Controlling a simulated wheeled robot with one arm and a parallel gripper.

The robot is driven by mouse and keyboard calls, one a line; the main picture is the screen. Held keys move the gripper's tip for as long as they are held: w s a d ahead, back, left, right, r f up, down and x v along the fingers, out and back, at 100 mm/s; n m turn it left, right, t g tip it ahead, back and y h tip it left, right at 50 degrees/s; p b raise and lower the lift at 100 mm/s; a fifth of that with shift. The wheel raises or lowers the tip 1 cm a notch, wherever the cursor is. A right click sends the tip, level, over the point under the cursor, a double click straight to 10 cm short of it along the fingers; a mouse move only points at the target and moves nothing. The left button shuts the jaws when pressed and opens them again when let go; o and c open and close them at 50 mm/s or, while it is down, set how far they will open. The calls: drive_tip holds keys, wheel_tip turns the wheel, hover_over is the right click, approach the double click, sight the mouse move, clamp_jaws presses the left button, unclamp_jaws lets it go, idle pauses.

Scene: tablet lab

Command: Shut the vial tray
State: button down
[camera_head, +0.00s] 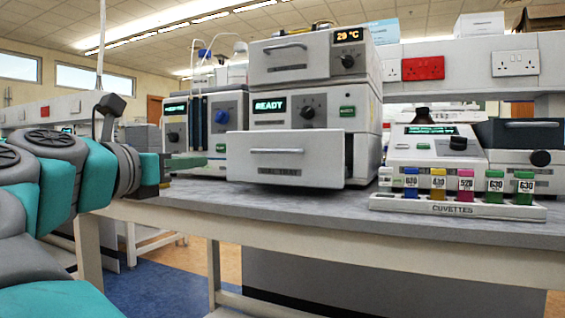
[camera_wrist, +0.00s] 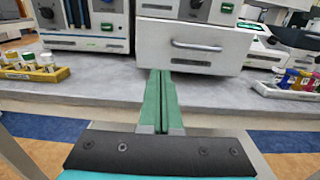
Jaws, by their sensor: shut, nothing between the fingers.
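The vial tray (camera_head: 284,168) is a white drawer with a curved grey handle and a label on its front, low in the stacked white instrument. It stands out in front of the READY panel (camera_head: 290,108), so it is open. It also shows in the wrist view (camera_wrist: 198,58), at upper centre-right. My gripper (camera_head: 201,161) is at the left of the tray front in the head view. In the wrist view its green fingers (camera_wrist: 160,76) are shut together and empty, with their tips near the tray's lower left edge. I cannot tell whether they touch it.
A cuvette rack (camera_head: 457,208) with several coloured cuvettes stands on the bench to the right. A yellow rack (camera_wrist: 35,74) of vials sits at the left in the wrist view. Another instrument (camera_head: 208,125) stands left of the tray. The bench (camera_head: 330,203) before the tray is clear.

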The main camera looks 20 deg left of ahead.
sight(247, 159)
drive_tip(key=w, duration=0.4)
drive_tip(key=w+p, duration=0.1)
drive_tip(key=w, duration=0.4)
drive_tip(key=w+d+p, duration=0.1)
drive_tip(key=w, duration=0.4)
drive_tip(key=shift+d+f, duration=0.1)
drive_tip(key=shift+f, duration=0.1)
drive_tip(key=w+p, duration=0.3)
drive_tip(key=w, duration=0.1)
drive_tip(key=w+p, duration=0.3)
drive_tip(key=w, duration=0.2)
drive_tip(key=w+d+p, duration=0.1)
drive_tip(key=w+p, duration=0.2)
drive_tip(key=w, duration=0.1)
drive_tip(key=shift+w+r, duration=0.15)
drive_tip(key=shift+d, duration=0.1)
